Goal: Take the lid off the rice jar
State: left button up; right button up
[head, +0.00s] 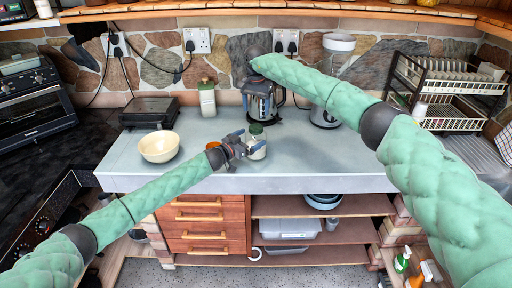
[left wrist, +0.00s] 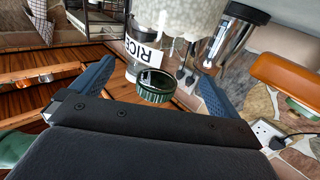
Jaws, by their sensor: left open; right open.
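The rice jar (head: 258,152) stands on the grey counter near its front edge in the head view. Its green lid (head: 256,129) shows at its top. The left wrist view shows the jar's RICE label (left wrist: 143,50) and the green lid (left wrist: 155,88), in a picture turned roughly upside down. My left gripper (head: 241,141) is open close beside the jar, pointing right. Its blue fingers stand either side of the lid in the wrist view, with gaps. My right gripper (head: 262,90) is open and empty over the back of the counter, partly hiding a coffee maker.
A cream bowl (head: 159,146) stands left of my left gripper. A second green-lidded jar (head: 207,98) stands at the back by a dark appliance (head: 149,112). The coffee maker (head: 265,108) and a grinder (head: 326,112) stand behind the rice jar. The counter to its right is clear.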

aim_at(256, 135)
pick_arm(q)
jog(key=shift+x, duration=1.95)
